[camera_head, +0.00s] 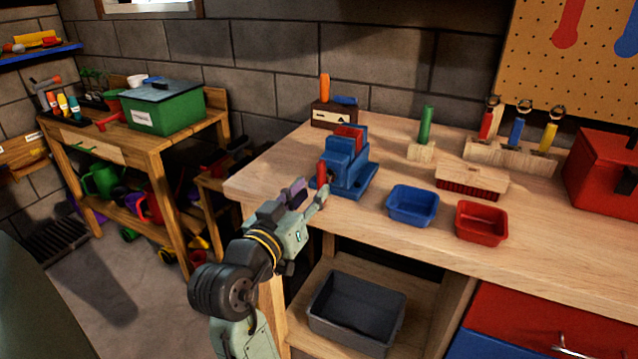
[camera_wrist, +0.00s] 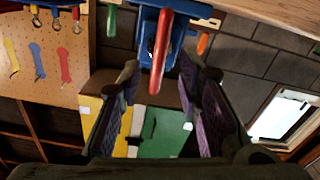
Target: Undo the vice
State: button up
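The blue vice (camera_head: 345,172) stands on the workbench near its front left corner, with a red piece (camera_head: 349,132) at the top of its jaws. Its red handle (camera_head: 321,174) sticks out on the left side. My gripper (camera_head: 309,194) is at the bench edge, just below and in front of the handle. In the wrist view, my gripper (camera_wrist: 160,78) is open, with one finger on each side of the red handle (camera_wrist: 161,55). Both fingers look apart from the handle. The blue vice (camera_wrist: 183,42) shows behind the handle, partly hidden by it.
A blue tray (camera_head: 412,206) and a red tray (camera_head: 481,222) sit right of the vice. A brush (camera_head: 472,181) and a tool rack (camera_head: 512,155) stand behind them. A grey bin (camera_head: 356,312) is on the shelf below. Open floor lies left of the bench.

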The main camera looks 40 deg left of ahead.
aim_at(319, 175)
jog(key=v, duration=0.6)
jog(key=shift+s, duration=0.4)
jog(key=shift+w+b, duration=0.1)
jog(key=shift+b, duration=0.35)
jog(key=shift+m, duration=0.9)
jog(key=x, duration=0.4)
jog(key=r+x, duration=0.1)
jog(key=x, duration=0.2)
jog(key=r+x, duration=0.1)
jog(key=x, duration=0.3)
jog(key=shift+w, duration=0.35)
grip_shut()
